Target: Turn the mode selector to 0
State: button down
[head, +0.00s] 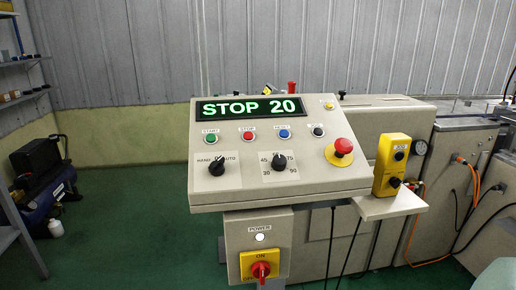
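The mode selector (217,166) is a black rotary knob on a pale plate at the left of the sloped control panel (240,193). HAND is printed at its upper left and AUTO at its upper right. Its pointer seems to lean up and right toward AUTO, but the knob is small and I cannot tell its position surely. I cannot make out a 0 mark. The display (249,109) reads STOP 20 in green. My gripper is not in view.
A second black knob (280,162) with number marks sits right of it. Several push buttons line up above. A red emergency stop (343,147) and a yellow jog box (391,165) are farther right. A red-and-yellow power switch (261,268) is below.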

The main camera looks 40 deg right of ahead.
aim_at(217, 169)
jog(key=j+z, duration=0.15)
jog(key=z, duration=0.2)
jog(key=j+z, duration=0.15)
jog(key=z, duration=0.2)
jog(key=k+j+z, duration=0.1)
jog(key=z, duration=0.25)
